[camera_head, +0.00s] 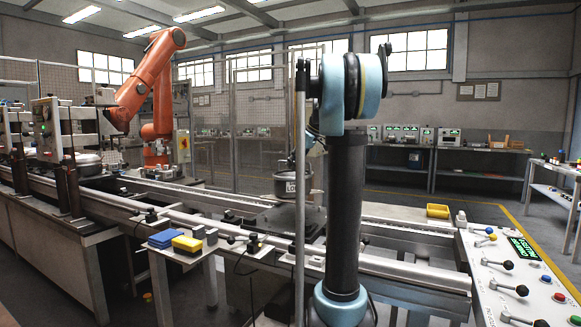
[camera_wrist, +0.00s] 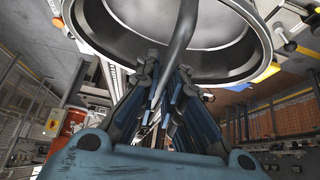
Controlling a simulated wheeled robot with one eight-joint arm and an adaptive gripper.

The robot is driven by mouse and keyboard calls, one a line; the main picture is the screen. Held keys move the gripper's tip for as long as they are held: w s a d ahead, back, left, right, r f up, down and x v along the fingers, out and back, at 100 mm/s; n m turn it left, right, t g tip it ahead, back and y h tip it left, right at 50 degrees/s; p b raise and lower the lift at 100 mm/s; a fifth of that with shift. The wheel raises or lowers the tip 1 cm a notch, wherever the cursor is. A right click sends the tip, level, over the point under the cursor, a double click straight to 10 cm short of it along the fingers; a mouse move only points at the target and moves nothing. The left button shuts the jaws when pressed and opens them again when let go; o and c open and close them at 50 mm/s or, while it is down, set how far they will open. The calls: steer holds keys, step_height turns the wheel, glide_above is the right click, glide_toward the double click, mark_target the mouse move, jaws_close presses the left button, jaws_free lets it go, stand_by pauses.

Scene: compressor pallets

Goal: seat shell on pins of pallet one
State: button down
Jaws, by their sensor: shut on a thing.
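The shell (camera_head: 292,184) is a grey metal round vessel with a handle and a pale label on its side. In the head view it hangs roughly level above a dark pallet plate (camera_head: 272,220) on the conveyor, with a gap visible between them. In the wrist view the shell (camera_wrist: 255,68) fills the top, showing its round rim and a curved handle bar (camera_wrist: 180,45). My gripper (camera_wrist: 166,88) is shut on that handle. My arm column hides part of the shell's right side and the pallet in the head view. The pins cannot be made out.
Conveyor rails (camera_head: 180,212) run across the middle. A small stand holds blue and yellow blocks (camera_head: 188,243). A yellow tray (camera_head: 437,211) and a control panel with levers (camera_head: 510,275) are at right. An orange robot arm (camera_head: 150,90) stands behind left.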

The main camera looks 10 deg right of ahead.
steer(key=shift+s, duration=0.1)
steer(key=shift+f, duration=2.8)
steer(key=shift+t, duration=0.3)
steer(key=shift+f, duration=1.75)
stand_by(0.5)
steer(key=c, duration=1.7)
jaws_free()
steer(key=shift+o, duration=0.2)
steer(key=shift+f+h, duration=0.1)
steer(key=shift+h, duration=0.2)
steer(key=v, duration=1.2)
